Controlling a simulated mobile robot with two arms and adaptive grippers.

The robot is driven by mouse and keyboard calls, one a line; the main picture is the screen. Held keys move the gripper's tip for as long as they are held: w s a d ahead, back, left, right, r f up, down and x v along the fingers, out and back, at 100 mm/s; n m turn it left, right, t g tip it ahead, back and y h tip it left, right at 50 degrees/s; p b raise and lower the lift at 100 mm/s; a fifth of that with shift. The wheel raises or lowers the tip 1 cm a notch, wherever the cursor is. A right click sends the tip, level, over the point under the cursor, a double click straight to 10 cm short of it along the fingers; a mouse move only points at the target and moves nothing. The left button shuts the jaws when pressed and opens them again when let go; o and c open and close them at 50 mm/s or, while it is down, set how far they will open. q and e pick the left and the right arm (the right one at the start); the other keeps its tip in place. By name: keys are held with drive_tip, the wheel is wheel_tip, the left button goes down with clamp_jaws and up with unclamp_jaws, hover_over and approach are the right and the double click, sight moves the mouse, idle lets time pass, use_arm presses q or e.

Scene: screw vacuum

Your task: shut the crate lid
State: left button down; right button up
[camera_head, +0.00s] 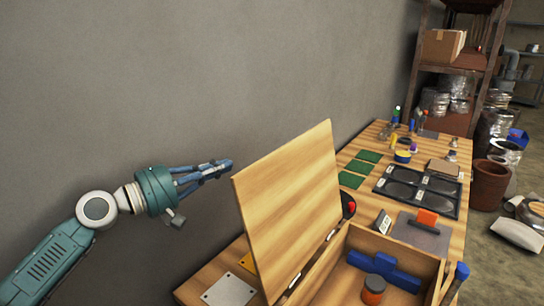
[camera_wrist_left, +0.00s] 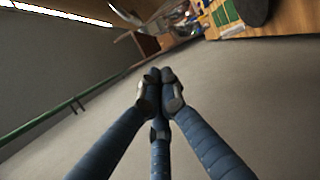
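The wooden crate (camera_head: 412,260) stands on the near part of the wooden table. Its hinged lid (camera_head: 290,205) stands up, open, on the left side of the crate. A blue object (camera_head: 385,270) and an orange jar with a dark cap (camera_head: 373,290) are inside the crate. My left gripper (camera_head: 228,164) is just left of the lid's upper edge, apart from it in the picture. In the left wrist view its blue fingers (camera_wrist_left: 160,78) are together with nothing visible between them.
A grey wall (camera_head: 200,80) stands behind my left arm. A shelf (camera_head: 455,70) stands at the back right.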

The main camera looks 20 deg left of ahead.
use_arm(q)
drive_tip(key=w+d+p, duration=0.6)
drive_tip(key=d+p, duration=0.2)
drive_tip(key=d, duration=0.1)
drive_tip(key=shift+r, duration=0.25)
use_arm(e)
wheel_tip(320, 180, up, 8)
drive_tip(key=s, duration=0.2)
drive_tip(key=shift+a+r, duration=0.15)
drive_tip(key=shift+s, duration=0.1)
